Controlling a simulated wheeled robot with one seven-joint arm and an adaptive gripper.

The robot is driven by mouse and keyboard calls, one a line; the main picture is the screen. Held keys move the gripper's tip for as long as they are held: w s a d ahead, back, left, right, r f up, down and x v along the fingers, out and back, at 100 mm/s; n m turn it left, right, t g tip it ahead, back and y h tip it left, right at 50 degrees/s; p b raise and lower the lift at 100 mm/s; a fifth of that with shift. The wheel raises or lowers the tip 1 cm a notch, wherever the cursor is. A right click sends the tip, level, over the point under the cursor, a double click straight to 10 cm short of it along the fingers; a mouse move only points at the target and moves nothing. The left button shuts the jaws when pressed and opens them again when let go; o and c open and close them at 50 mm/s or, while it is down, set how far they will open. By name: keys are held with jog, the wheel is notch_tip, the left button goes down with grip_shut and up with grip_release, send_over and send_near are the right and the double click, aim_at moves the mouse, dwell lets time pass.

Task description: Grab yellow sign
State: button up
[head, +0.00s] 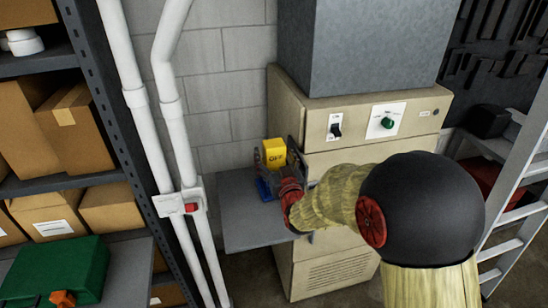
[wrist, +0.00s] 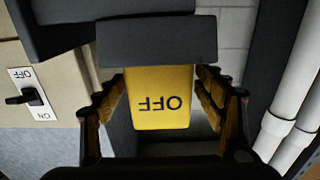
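The yellow sign (head: 273,153), a small block marked with dark letters, stands over the grey shelf (head: 240,222) beside the beige cabinet. In the wrist view the sign (wrist: 158,97) reads "OFF" upside down and sits between the fingers of my gripper (wrist: 161,76). The fingers are spread, one along each side of the sign. Their tips are close to its edges; I cannot tell whether they touch.
A blue object (head: 264,189) is below the sign. The beige cabinet (head: 325,270) with a switch (head: 336,129) and green knob (head: 388,123) is close right. White pipes (head: 165,100) and a shelving rack (head: 110,120) stand left. A ladder (head: 520,170) is far right.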

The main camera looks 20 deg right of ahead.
jog(key=shift+c, duration=1.1)
jog(key=c, duration=1)
jog(key=shift+o, duration=0.2)
